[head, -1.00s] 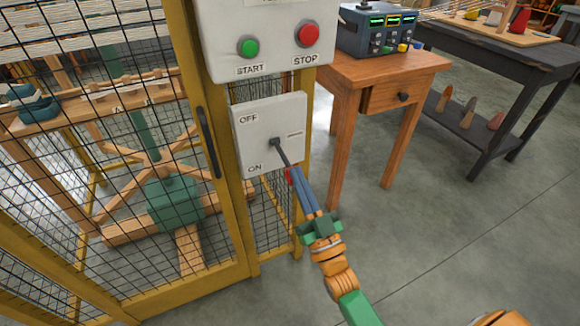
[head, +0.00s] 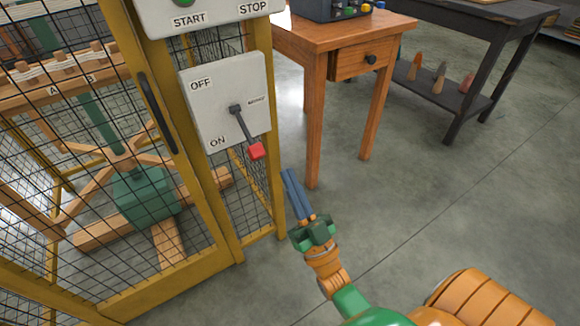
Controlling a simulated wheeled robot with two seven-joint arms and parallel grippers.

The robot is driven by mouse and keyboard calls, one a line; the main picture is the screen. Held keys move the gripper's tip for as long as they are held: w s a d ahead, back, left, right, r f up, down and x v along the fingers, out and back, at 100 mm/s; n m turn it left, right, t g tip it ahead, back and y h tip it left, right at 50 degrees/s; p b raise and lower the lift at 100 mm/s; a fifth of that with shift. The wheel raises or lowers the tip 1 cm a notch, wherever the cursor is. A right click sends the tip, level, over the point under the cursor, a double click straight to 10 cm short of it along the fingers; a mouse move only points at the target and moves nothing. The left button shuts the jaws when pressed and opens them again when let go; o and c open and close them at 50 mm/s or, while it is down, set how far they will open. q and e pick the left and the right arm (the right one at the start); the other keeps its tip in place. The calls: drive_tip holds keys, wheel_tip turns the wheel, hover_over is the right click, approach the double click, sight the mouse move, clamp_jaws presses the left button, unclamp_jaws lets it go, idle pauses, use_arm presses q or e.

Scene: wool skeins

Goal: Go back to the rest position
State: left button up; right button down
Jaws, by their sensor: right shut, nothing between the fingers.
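My right gripper (head: 288,172) is shut and empty, its blue fingers pointing up and left in the middle of the head view. It is apart from the switch lever (head: 247,134), which has a dark shaft and a red tip. The lever hangs down and to the right from its pivot on the white switch panel (head: 225,85). The panel carries OFF at the top and ON at the bottom. My left gripper is out of view.
A yellow-framed mesh cage (head: 228,225) with a door handle stands on the left, with a wooden winder and green block (head: 143,195) inside. A wooden table (head: 345,38) and a dark shelf bench (head: 470,65) stand behind. Grey floor (head: 420,190) is clear at right.

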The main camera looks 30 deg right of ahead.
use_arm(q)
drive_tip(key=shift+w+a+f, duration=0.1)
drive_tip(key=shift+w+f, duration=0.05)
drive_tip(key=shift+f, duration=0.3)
use_arm(e)
drive_tip(key=shift+f, duration=0.45)
wheel_tip(320, 180, down, 28)
drive_tip(key=a+n+g+y, duration=0.1)
drive_tip(key=a+g, duration=0.1)
drive_tip(key=g, duration=1)
drive_tip(key=s+d+f+n+g+h, duration=0.1)
drive_tip(key=s+d+f+g, duration=0.2)
drive_tip(key=s+f+g, duration=1.3)
use_arm(q)
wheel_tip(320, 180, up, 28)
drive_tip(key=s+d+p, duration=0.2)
drive_tip(key=p, duration=2.7)
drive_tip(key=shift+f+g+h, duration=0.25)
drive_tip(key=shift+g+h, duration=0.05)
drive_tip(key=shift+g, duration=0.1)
use_arm(e)
drive_tip(key=s+a+r+t, duration=0.1)
drive_tip(key=s+r, duration=0.5)
drive_tip(key=r, duration=0.6)
drive_tip(key=s+a+r+t, duration=0.1)
drive_tip(key=s+r, duration=0.5)
drive_tip(key=r, duration=0.7)
drive_tip(key=shift+a+n+t, duration=0.3)
drive_tip(key=shift+a+n, duration=0.05)
drive_tip(key=shift+n, duration=0.05)
